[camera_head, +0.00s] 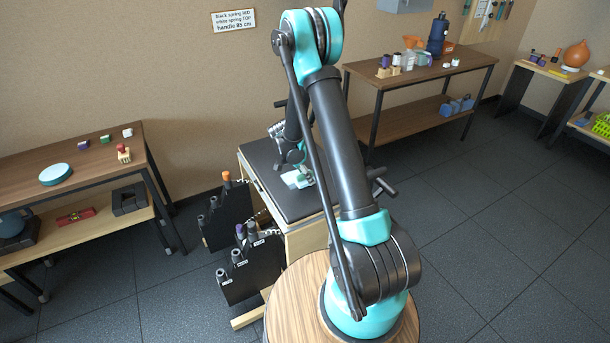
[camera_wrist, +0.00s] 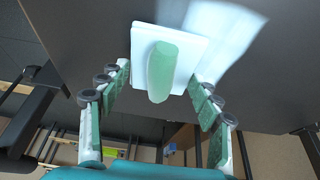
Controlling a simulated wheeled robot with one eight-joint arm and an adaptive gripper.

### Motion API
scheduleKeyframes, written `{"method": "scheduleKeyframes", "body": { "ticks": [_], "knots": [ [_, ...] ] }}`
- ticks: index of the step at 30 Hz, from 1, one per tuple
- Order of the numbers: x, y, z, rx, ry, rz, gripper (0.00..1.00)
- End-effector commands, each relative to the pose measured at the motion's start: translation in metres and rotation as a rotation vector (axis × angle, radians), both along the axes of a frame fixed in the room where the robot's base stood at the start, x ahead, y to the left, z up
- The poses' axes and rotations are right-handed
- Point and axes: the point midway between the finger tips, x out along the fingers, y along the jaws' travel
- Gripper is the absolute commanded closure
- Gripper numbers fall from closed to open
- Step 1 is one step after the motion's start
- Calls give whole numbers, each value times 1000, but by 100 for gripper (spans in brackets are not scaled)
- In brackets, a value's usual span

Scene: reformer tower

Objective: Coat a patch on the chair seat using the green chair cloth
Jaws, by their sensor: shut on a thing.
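The green chair cloth (camera_wrist: 162,72) shows in the wrist view as a rounded green grip on a square white pad (camera_wrist: 196,48). My gripper (camera_wrist: 160,80) has its two fingers on either side of it and is shut on it. The pad's face lies against or very close to the dark chair seat (camera_wrist: 90,40); I cannot tell if it touches. A pale glossy patch (camera_wrist: 228,35) shows on the seat beside the pad. In the head view, the seat (camera_head: 312,205) is a black top on a wooden frame, with the white pad (camera_head: 297,179) at its middle, partly hidden by my arm.
Black holders with springs (camera_head: 228,215) stand at the seat's left side. A wooden table (camera_head: 100,155) with a teal disc (camera_head: 55,174) stands at left, and a workbench (camera_head: 420,72) with bottles at the back. The floor at right is clear.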

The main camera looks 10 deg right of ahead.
Motion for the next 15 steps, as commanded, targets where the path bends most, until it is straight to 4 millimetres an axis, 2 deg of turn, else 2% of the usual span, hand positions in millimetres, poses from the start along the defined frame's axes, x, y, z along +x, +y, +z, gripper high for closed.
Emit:
{"method": "scheduleKeyframes", "body": {
  "ticks": [15],
  "knots": [
    [0,0,-6,0,0,0,59]
  ]
}}
